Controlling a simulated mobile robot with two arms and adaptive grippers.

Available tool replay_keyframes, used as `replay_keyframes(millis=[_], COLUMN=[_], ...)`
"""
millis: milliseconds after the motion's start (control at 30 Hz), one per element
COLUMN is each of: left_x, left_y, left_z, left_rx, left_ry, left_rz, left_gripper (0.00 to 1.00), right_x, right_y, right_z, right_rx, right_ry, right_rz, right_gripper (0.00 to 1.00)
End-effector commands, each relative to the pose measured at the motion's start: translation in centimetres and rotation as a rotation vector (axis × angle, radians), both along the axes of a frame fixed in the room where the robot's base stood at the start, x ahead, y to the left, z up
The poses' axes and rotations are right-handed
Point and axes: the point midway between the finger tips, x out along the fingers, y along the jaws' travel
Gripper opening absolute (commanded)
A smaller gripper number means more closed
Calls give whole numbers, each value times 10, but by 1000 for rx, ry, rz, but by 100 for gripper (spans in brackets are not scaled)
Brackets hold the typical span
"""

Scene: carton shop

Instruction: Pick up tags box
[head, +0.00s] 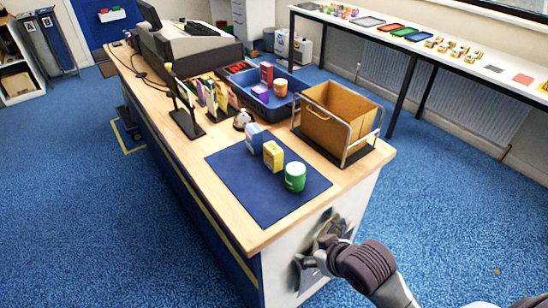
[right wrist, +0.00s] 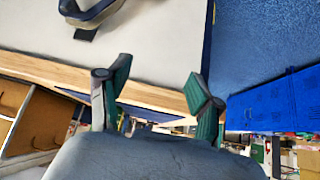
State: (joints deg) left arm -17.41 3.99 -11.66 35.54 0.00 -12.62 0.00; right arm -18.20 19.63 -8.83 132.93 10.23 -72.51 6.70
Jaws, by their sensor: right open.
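Several small packages stand on the counter, but their labels are too small to read, so I cannot tell which is the tags box. On the dark blue mat (head: 240,185) stand a blue box (head: 254,137), a yellow box (head: 273,156) and a green can (head: 295,176). In the blue crate (head: 250,97) are a red box (head: 266,74), a purple box (head: 260,93) and an orange can (head: 280,88). My right gripper (head: 318,240) is by the counter's near end panel, below the top and apart from the packages. In the right wrist view it (right wrist: 158,85) is open and empty. My left gripper is not in view.
An open cardboard carton (head: 335,118) stands in a metal frame at the counter's right edge. A bell (head: 242,119) and upright card holders (head: 205,100) stand left of the crate. The wooden countertop (head: 262,233) is clear in front of the mat.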

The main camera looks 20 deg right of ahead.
Motion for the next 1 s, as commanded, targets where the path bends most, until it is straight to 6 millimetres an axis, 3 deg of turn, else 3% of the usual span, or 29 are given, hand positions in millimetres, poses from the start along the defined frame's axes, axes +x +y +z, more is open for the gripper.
replay_keyframes(millis=[100, 300, 400, 500, 633, 1000], left_x=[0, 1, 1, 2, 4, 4], left_y=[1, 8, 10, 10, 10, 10], left_z=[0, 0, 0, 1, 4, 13], left_rx=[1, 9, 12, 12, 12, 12], left_ry=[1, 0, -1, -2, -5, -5], left_rz=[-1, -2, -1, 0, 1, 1], left_gripper=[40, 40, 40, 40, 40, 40], right_x=[48, 118, 144, 158, 176, 231], right_y=[-5, -19, -28, -32, -29, -12], right_z=[34, 94, 124, 140, 140, 114], right_rx=[29, 99, 133, 156, 170, 165], right_ry=[-141, -347, -429, -472, -486, -483], right_rz=[30, 60, 68, 70, 67, 69], right_gripper=[65, 65, 65, 65, 65, 65])
